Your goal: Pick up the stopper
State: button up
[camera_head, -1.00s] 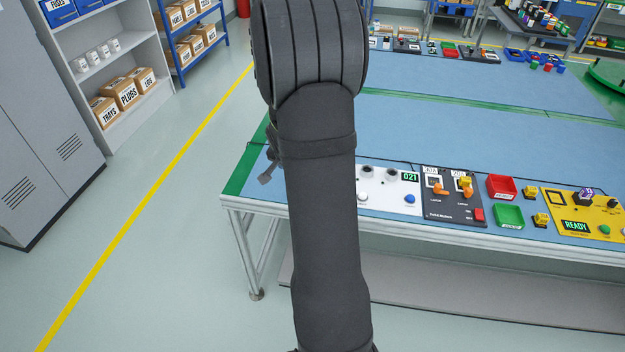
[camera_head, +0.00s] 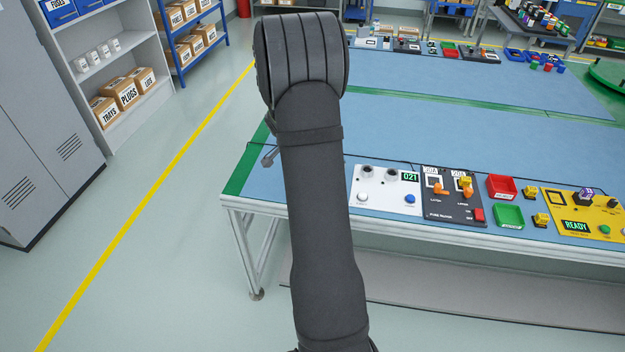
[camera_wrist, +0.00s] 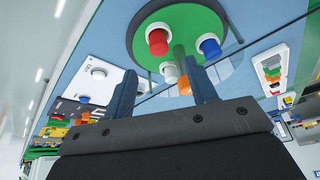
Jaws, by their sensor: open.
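In the wrist view, a green round turntable (camera_wrist: 200,18) carries several small coloured pieces. They are a red piece (camera_wrist: 158,42) in a white collar, a blue piece (camera_wrist: 210,46) in a white collar, a pale piece (camera_wrist: 169,71) and an orange piece (camera_wrist: 184,86). I cannot tell which one is the stopper. My gripper (camera_wrist: 160,68) is open, its two dark fingers apart. The pale and orange pieces show between the fingers in the picture, with no visible contact. In the head view my arm hides the turntable and most of my gripper.
A blue-topped table (camera_head: 440,120) holds a white panel (camera_head: 383,195) with two dark sockets, a dark panel (camera_head: 450,205) with orange levers, red (camera_head: 501,187) and green (camera_head: 508,215) trays, and a yellow panel (camera_head: 583,213). A dark cable crosses the tabletop. Its middle is clear.

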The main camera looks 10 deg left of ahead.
jog(key=x, duration=0.7)
jog(key=shift+d+f, duration=0.1)
jog(key=c, duration=1.1)
